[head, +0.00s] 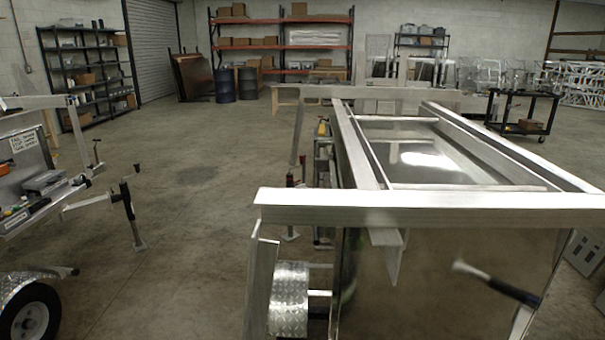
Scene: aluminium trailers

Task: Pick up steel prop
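No thing in the head view can be told for certain as the steel prop. An upright metal leg with a dark upper part and a flat foot (131,213) stands on the floor at the end of the left trailer's arm. A pale flat bar (261,285) stands tilted beside the fender of the near trailer. A dark rod with a bright end (497,284) shows against the near trailer's front panel; I cannot tell whether it is fixed there. Neither of my grippers is in view.
The aluminium trailer frame (430,207) fills the right foreground. A second trailer with a wheel (30,318) and tools stands at left. Concrete floor (180,240) between them is clear.

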